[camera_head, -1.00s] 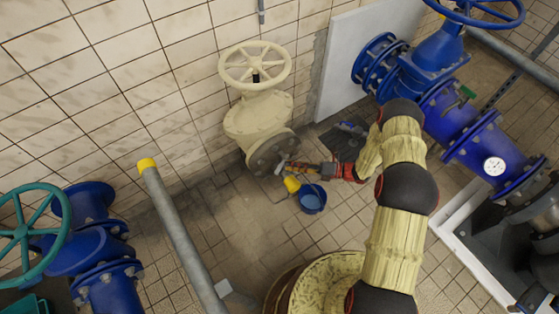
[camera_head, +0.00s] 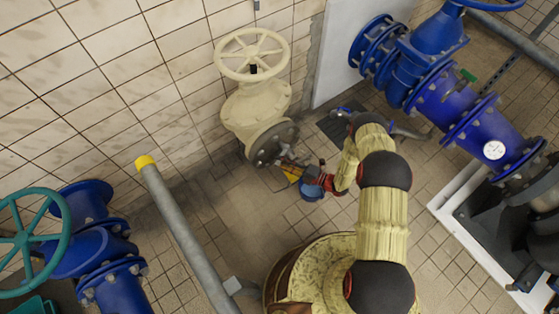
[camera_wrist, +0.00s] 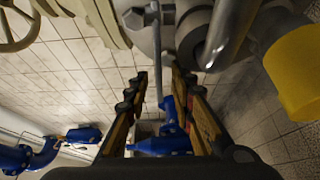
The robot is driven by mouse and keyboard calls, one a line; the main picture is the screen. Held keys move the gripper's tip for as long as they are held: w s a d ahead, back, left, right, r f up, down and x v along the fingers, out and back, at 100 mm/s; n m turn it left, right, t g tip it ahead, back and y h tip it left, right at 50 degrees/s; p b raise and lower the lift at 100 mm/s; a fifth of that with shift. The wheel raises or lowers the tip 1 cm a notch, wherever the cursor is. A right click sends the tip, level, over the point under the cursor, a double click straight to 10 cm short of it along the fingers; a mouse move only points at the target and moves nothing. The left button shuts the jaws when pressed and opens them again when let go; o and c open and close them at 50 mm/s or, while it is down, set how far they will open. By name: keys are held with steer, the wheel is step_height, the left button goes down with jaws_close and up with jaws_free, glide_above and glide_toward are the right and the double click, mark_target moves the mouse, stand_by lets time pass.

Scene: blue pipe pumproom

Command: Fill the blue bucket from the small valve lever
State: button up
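The blue bucket (camera_head: 311,193) stands on the tiled floor below the cream valve in the head view. My gripper and wrist cover part of it. A yellow pipe end (camera_head: 291,172) shows just left of the bucket, partly behind my gripper; it is large at the right of the wrist view (camera_wrist: 300,75). Contact cannot be told.
The cream valve (camera_head: 256,105) with its handwheel stands against the tiled wall. A grey pipe with a yellow cap (camera_head: 146,162) rises at left. Blue pipework (camera_head: 445,95) fills the upper right, with more blue pipework (camera_head: 90,250) at lower left. Floor between is open.

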steer(key=shift+x, duration=0.8)
steer(key=c, duration=0.3)
jaws_close()
